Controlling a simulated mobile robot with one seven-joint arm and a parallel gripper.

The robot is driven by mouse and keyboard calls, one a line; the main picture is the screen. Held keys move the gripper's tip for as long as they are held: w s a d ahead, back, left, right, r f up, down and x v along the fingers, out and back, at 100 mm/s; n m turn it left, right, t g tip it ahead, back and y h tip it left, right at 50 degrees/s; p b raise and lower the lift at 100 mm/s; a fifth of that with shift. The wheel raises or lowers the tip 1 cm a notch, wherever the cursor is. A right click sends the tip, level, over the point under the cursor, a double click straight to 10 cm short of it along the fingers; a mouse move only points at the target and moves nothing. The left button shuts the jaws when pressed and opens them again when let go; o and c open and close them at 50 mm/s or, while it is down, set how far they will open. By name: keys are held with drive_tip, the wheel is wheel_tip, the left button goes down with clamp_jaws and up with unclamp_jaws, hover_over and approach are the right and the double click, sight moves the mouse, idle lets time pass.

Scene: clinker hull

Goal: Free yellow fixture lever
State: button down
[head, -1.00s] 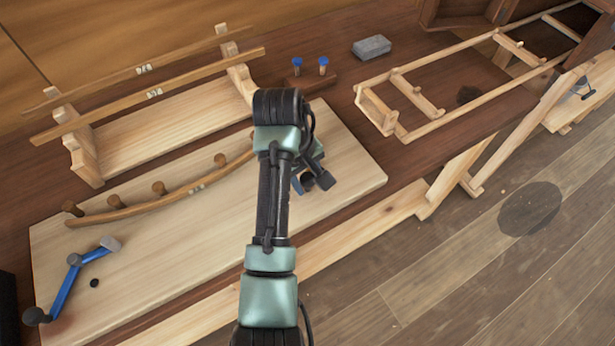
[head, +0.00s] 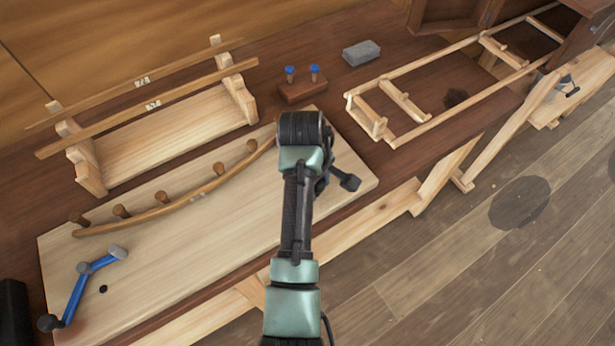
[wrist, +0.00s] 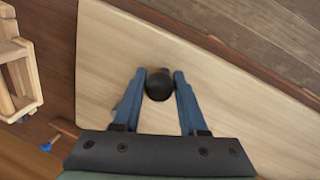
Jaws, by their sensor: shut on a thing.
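No yellow shows on any lever in these views. In the wrist view my gripper (wrist: 159,80) has its two blue fingers shut on a round black knob (wrist: 159,88), over the pale board. The lever arm under the knob is hidden there. In the head view a dark lever part (head: 348,182) shows just right of my wrist, near the right end of the board; my wrist hides the rest. A blue lever (head: 77,292) with grey pivots and a black knob lies at the board's left end. A curved wooden strip (head: 185,192) rests against several brown pegs.
The pale board (head: 215,240) lies on a dark bench. A wooden rack (head: 165,140) with two strips stands behind it. A small block with two blue-topped pins (head: 302,91), a grey block (head: 361,52) and a ladder-like wooden frame (head: 455,118) are at the back and right.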

drive_tip(key=w+d+n, duration=0.1)
drive_tip(key=d+n, duration=0.1)
drive_tip(key=w+d+n+y, duration=0.1)
drive_tip(key=d+n, duration=0.1)
drive_tip(key=n, duration=0.1)
drive_tip(key=w+d+n, duration=0.2)
drive_tip(key=d+n, duration=0.1)
drive_tip(key=shift+t, duration=0.3)
drive_tip(key=n, duration=0.1)
drive_tip(key=w+d+n+b, duration=0.1)
drive_tip(key=shift+w+d+f+n+y, duration=0.1)
drive_tip(key=shift+w+d+n+y, duration=0.05)
drive_tip(key=shift+w+n+y, duration=0.2)
drive_tip(key=shift+w+d+n+y+b, duration=0.3)
drive_tip(key=shift+w+n+b, duration=0.4)
drive_tip(key=shift+n+b, duration=0.25)
drive_tip(key=shift+r, duration=0.2)
drive_tip(key=shift+c, duration=2.3)
unclamp_jaws()
drive_tip(key=shift+f, duration=0.1)
drive_tip(key=a+v, duration=0.1)
drive_tip(key=v, duration=1.2)
drive_tip(key=shift+d+b, duration=0.4)
drive_tip(key=shift+w, duration=0.1)
